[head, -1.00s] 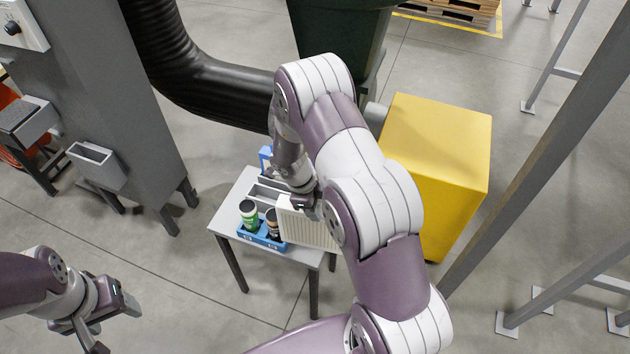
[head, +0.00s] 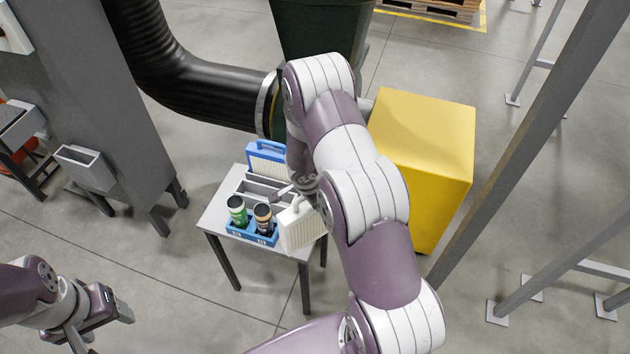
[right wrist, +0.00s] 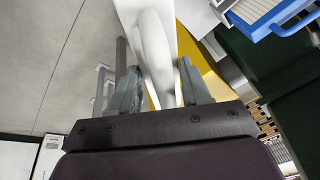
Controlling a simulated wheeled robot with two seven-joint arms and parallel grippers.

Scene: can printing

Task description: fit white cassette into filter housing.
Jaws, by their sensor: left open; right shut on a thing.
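The white cassette (head: 302,228) is a pleated panel with a handle, held tilted over the right front of the small grey table in the head view. My right gripper (right wrist: 160,88) is shut on its white handle (right wrist: 155,45) in the right wrist view. In the head view my right arm covers much of that gripper. A blue-framed cassette (head: 266,160) with a handle stands at the table's back. I cannot make out the filter housing for certain. My left gripper (head: 128,318) is open and empty at the lower left, away from the table.
A grey divided rack (head: 262,190) is on the table (head: 213,217). A blue tray (head: 250,234) holds a green-labelled can (head: 237,213) and a brown-labelled can (head: 263,217). A yellow box (head: 425,130), black duct (head: 205,85) and grey post (head: 545,140) stand nearby.

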